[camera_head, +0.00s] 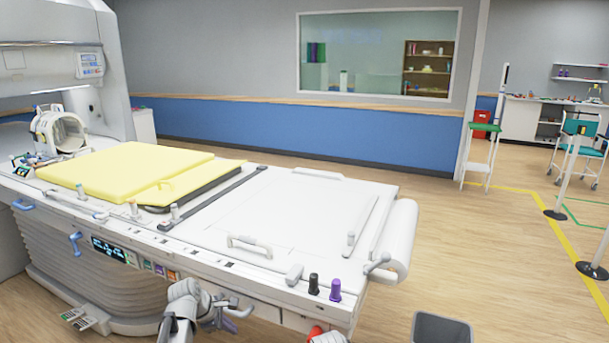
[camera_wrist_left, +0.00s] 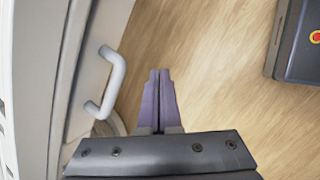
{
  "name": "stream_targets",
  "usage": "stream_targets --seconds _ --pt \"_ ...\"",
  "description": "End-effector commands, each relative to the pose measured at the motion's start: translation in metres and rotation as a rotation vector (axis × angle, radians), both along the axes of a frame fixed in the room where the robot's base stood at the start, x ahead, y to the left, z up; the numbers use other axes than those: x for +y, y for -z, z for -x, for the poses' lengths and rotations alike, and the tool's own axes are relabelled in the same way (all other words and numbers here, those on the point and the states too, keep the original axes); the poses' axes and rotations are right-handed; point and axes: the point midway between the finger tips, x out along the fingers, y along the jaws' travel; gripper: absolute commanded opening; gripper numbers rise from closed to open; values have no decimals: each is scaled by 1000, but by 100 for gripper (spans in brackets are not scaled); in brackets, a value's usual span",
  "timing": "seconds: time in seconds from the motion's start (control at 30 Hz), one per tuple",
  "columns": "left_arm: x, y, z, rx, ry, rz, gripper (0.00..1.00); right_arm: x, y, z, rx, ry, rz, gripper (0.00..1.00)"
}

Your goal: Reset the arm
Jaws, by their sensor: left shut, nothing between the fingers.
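My left gripper (camera_head: 240,311) is low at the front side of the white magnet table (camera_head: 290,205), just below its edge, with purple fingers. In the left wrist view the two fingers (camera_wrist_left: 160,72) point away side by side, shut with nothing between them. A pale curved handle (camera_wrist_left: 113,82) on a light panel is to their left and apart from them. My right gripper does not show in either view.
A yellow pad (camera_head: 120,170) lies on the table's far left part. Black (camera_head: 313,284) and purple (camera_head: 335,290) knobs stand at the front edge. A grey bin (camera_head: 441,328) stands on the floor at the lower right. Open wooden floor lies right of the table.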

Motion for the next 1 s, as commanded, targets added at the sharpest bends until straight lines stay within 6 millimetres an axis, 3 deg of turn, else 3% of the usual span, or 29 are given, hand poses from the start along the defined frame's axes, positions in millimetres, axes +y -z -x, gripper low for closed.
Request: stream_targets --seconds 0.03,0.1,0.2,0.33,0.5,0.7,1.0 --pt "-32 5 25 0 182 -81 0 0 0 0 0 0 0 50" --pt "-64 12 53 -1 436 -189 0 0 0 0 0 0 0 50" --pt "-101 20 94 -2 799 -326 0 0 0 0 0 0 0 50" --pt "-130 25 140 1 1212 -457 0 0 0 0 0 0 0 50" --pt "-150 26 185 14 1627 -563 0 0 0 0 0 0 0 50" --pt "-160 18 226 38 2017 -632 0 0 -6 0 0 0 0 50" --pt "-159 -52 220 35 1992 -628 0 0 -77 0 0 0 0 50"
